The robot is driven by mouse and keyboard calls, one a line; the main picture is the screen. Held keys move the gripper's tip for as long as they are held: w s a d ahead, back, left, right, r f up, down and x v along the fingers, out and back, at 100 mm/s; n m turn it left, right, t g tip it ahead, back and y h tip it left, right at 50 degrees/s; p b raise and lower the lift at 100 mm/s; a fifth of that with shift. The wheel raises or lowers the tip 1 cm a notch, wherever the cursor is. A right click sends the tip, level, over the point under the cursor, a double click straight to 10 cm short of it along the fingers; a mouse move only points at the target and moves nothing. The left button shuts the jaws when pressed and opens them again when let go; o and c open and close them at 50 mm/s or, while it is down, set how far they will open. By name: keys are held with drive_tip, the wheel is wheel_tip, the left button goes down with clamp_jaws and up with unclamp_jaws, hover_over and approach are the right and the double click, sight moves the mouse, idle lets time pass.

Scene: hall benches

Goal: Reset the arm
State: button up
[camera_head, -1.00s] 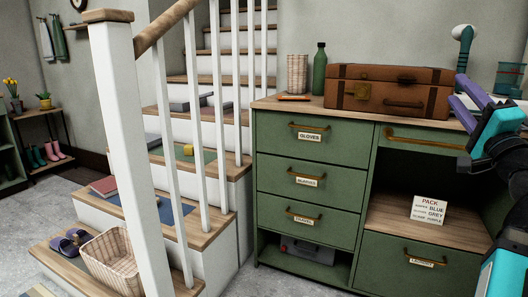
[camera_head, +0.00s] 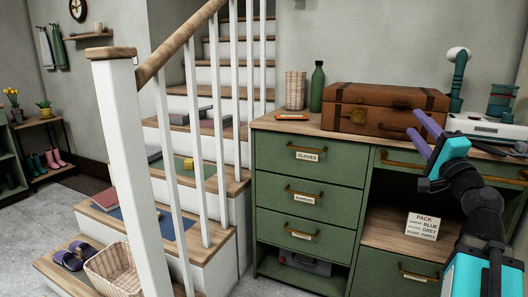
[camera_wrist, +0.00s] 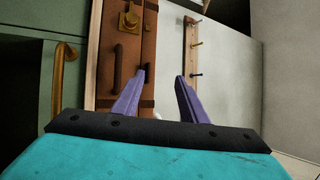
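My gripper (camera_head: 420,130) is at the right in the head view, raised in front of the brown suitcase (camera_head: 380,112) on the green cabinet's top. Its two purple fingers are apart with nothing between them. In the wrist view my gripper (camera_wrist: 160,78) also shows open and empty, with the suitcase (camera_wrist: 132,30) beyond the left finger. My black and teal arm hides part of the cabinet's right side.
The green cabinet (camera_head: 308,180) has labelled drawers and an open niche with a PACK card (camera_head: 422,226). A green bottle (camera_head: 317,87) and a woven cup (camera_head: 295,90) stand left of the suitcase. Stairs with a white newel post (camera_head: 130,150) are at left.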

drive_tip(key=w+a+f+n+g+y+p, duration=0.1)
drive_tip(key=w+a+f+g+p, duration=0.2)
drive_tip(key=w+a+f+p, duration=0.45)
drive_tip(key=w+a+f+g+y+p, duration=0.2)
drive_tip(key=w+a+f+g+p, duration=0.15)
drive_tip(key=f+p, duration=0.45)
drive_tip(key=s+a+f+n+g+y+p, duration=0.1)
drive_tip(key=s+a+f+n+g+p, duration=0.2)
drive_tip(key=a+f, duration=0.6)
drive_tip(key=s+a+f+n+g+p, duration=0.1)
drive_tip(key=s+a+f+g+p, duration=0.4)
drive_tip(key=f, duration=0.7)
drive_tip(key=s+a+f+n+g+h+p, duration=0.1)
drive_tip(key=s+a+f+n+g+p, duration=0.2)
drive_tip(key=s+f, duration=0.55)
drive_tip(key=s+a+f+n+g+p, duration=0.2)
drive_tip(key=s+a+f+g+p, duration=0.3)
drive_tip(key=s, duration=0.7)
drive_tip(key=s+d+f+n+g+h+p, duration=0.1)
drive_tip(key=s+d+f, duration=0.1)
drive_tip(key=s, duration=0.4)
drive_tip(key=s+d+f+n+g+h+p, duration=0.1)
drive_tip(key=s+d+f+n+g+h, duration=0.1)
drive_tip(key=s+d, duration=0.2)
drive_tip(key=s+d+f+n+g+h+p, duration=0.1)
drive_tip(key=s+d, duration=0.3)
drive_tip(key=s, duration=0.5)
drive_tip(key=shift+s+f+n+g+h, duration=0.3)
drive_tip(key=shift+f+n+g+h, duration=0.15)
drive_tip(key=shift+f+n+h, duration=0.2)
